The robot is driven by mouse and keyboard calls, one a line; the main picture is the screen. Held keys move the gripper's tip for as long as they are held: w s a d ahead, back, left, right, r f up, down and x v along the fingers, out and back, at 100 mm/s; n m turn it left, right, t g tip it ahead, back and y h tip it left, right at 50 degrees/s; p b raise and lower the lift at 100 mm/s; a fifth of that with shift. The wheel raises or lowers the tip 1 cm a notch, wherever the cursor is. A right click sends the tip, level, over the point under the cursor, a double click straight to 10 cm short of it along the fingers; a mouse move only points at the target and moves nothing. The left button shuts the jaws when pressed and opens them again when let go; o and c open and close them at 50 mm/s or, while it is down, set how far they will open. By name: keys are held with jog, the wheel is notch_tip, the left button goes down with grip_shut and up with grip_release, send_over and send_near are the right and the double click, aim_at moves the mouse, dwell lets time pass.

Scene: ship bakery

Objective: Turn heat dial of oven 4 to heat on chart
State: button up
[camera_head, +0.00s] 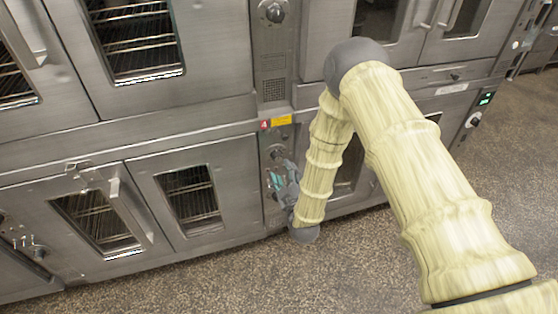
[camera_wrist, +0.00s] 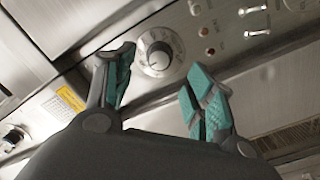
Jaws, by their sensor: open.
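Oven 4 (camera_head: 199,195) is the lower steel oven, with a red "4" tag (camera_head: 265,126) above its narrow control panel. My gripper (camera_wrist: 162,63) is open, with one teal-padded finger on each side of the dial in the picture. I cannot tell whether the fingers touch it. In the head view, my gripper (camera_head: 281,183) is at oven 4's panel and covers part of it. I see no heat chart.
A yellow label (camera_head: 281,121) is beside the red tag. The upper oven has its own dial (camera_head: 273,11). In the wrist view, red lights (camera_wrist: 204,32) and metal switches (camera_wrist: 254,10) lie right of the dial. Another knob (camera_wrist: 14,137) is at lower left. The speckled floor (camera_head: 250,280) is clear.

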aim_at(279, 160)
jog(key=x, duration=0.6)
jog(key=shift+w+p, duration=0.3)
jog(key=shift+p, duration=0.05)
jog(key=c, duration=1)
